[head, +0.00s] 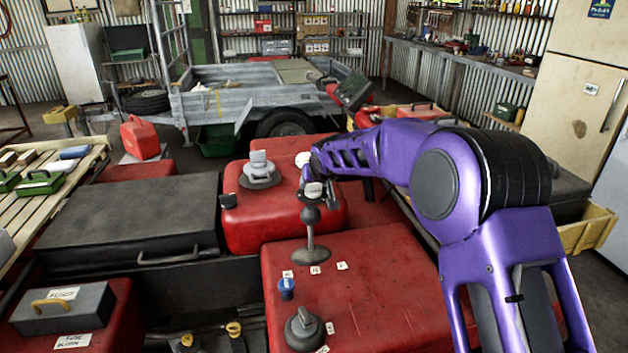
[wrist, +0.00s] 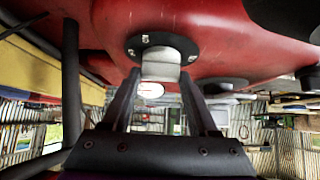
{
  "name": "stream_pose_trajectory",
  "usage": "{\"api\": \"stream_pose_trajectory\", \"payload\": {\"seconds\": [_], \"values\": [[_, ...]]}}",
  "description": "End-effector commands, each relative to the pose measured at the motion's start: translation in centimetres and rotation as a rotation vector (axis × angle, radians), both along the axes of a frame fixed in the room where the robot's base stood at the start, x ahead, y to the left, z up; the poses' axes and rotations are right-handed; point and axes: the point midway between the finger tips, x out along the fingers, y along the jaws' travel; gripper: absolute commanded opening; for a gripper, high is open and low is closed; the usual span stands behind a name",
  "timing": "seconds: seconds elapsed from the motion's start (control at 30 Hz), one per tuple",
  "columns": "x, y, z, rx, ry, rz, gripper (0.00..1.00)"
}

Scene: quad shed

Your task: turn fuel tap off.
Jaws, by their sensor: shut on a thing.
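In the wrist view the knob (wrist: 160,65) is a pale block in front of a dark round plate with light spots. My gripper (wrist: 160,77) has a dark finger on each side of it and is shut on it. In the head view my gripper (head: 313,182) is small and partly hidden by my wrist. The label text and the knob's exact angle are too small to tell.
Another grey knob on a disc (head: 260,170) is just left of my gripper. A third grey knob (head: 303,330) and a blue cap (head: 287,289) are nearer on the red bodywork. A black post (wrist: 72,85) rises beside my gripper. A black box (head: 130,220) lies left.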

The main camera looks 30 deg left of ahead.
Motion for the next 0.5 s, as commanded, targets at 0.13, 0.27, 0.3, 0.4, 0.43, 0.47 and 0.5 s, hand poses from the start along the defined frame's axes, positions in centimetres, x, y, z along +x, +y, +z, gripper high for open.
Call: {"api": "stream_pose_trajectory", "payload": {"seconds": [0.13,0.27,0.3,0.4,0.43,0.47,0.5], "values": [[-0.03,-0.03,-0.14,-0.002,0.001,-0.001,0.04],[-0.03,-0.02,-0.12,-0.001,0.002,-0.001,0.82],[-0.03,-0.01,-0.11,-0.001,0.002,-0.001,0.89],[-0.02,-0.01,-0.08,-0.001,0.001,-0.001,0.9],[-0.02,-0.01,-0.06,-0.001,0.001,-0.001,0.9],[-0.02,0.0,-0.06,-0.001,0.001,-0.001,0.9],[-0.01,0.0,-0.05,-0.001,0.001,-0.001,0.9]]}}
